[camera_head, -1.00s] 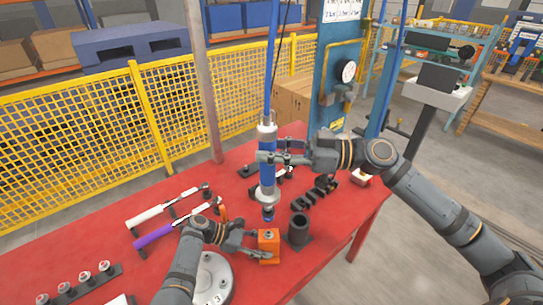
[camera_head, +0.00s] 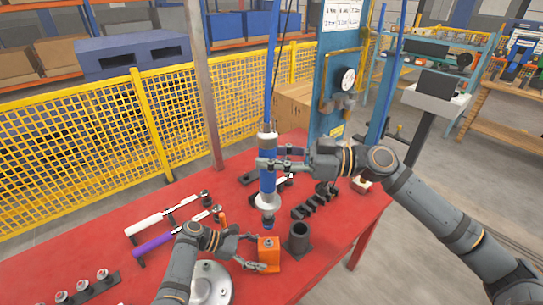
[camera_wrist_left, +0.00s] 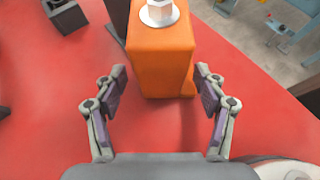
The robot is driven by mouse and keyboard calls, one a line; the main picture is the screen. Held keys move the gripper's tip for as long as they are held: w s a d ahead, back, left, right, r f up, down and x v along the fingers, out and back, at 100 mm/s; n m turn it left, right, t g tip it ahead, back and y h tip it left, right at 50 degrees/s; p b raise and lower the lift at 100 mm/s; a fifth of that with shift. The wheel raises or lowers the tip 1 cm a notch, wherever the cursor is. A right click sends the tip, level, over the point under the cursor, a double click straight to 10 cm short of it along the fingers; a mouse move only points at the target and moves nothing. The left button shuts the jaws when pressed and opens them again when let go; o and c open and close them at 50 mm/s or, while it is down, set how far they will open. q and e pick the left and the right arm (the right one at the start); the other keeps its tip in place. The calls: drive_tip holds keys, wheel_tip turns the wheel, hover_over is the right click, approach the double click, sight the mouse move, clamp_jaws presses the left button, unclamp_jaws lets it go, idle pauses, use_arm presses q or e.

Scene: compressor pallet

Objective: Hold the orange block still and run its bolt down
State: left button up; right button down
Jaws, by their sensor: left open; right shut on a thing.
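The orange block (camera_head: 268,255) stands on the red table near its front, with a pale hex bolt head on top that shows in the left wrist view (camera_wrist_left: 160,12). My left gripper (camera_head: 256,253) is open at the block. In the left wrist view its fingers (camera_wrist_left: 160,82) stand either side of the block's near part, with a gap on both sides. My right gripper (camera_head: 277,163) is shut on the blue and silver driver (camera_head: 267,183), which hangs upright from above. The driver's lower tip (camera_head: 267,223) is above the block, apart from the bolt.
A dark cylinder (camera_head: 298,240) stands close right of the block. Black holders (camera_head: 316,202) lie behind it. A round grey plate (camera_head: 213,284) is by my left arm. White and purple-handled wrenches (camera_head: 160,239) lie left. Yellow fencing (camera_head: 100,140) runs behind the table.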

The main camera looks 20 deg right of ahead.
use_arm(q)
drive_tip(key=v, duration=1)
drive_tip(key=shift+w+a+r, duration=0.1)
drive_tip(key=shift+a, duration=0.1)
